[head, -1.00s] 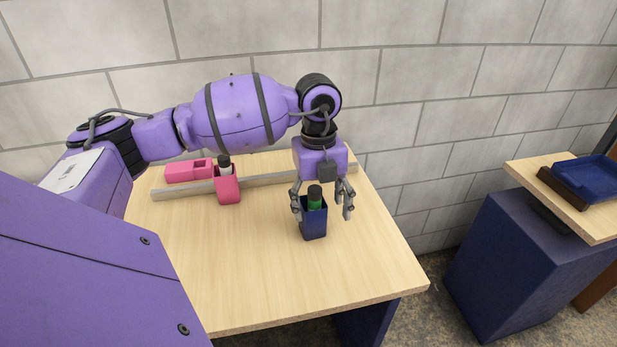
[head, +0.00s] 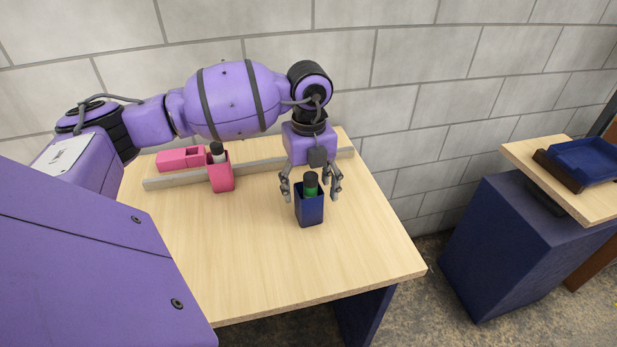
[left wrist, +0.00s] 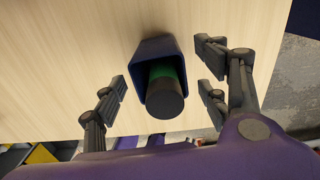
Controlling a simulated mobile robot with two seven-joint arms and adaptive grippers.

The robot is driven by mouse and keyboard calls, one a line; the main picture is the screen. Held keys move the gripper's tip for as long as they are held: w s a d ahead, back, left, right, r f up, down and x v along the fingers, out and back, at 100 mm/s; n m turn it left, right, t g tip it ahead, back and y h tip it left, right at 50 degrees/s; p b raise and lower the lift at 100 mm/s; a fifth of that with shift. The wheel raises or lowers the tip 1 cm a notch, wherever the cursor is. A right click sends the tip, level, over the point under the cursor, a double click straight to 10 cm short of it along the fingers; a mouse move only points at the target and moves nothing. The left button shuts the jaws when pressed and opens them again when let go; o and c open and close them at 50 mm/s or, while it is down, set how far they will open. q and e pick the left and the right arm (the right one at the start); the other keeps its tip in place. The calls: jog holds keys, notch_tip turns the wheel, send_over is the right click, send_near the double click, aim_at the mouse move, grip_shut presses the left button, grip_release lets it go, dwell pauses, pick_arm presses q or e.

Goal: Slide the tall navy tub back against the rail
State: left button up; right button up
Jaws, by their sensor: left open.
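The tall navy tub (head: 309,213) stands upright on the light wooden table, with a green bottle (head: 310,189) with a dark cap inside it. The grey rail (head: 265,167) runs along the back of the table; bare wood shows between it and the tub. My left gripper (head: 310,196) is open, pointing down, with one finger to each side of the tub. In the left wrist view the tub (left wrist: 152,47) and the dark cap (left wrist: 165,98) lie between the spread fingers, with a gap on both sides. My right gripper is not in view.
A tall pink tub (head: 221,181) with a dark-capped bottle stands by the rail to the left. A low pink container (head: 178,159) lies behind the rail. The table's front and right are clear. A separate stand at right holds a blue tray (head: 590,160).

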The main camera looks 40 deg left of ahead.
aim_at(309, 212)
pick_arm(q)
notch_tip(309, 212, down, 5)
jog(key=shift+r, duration=0.1)
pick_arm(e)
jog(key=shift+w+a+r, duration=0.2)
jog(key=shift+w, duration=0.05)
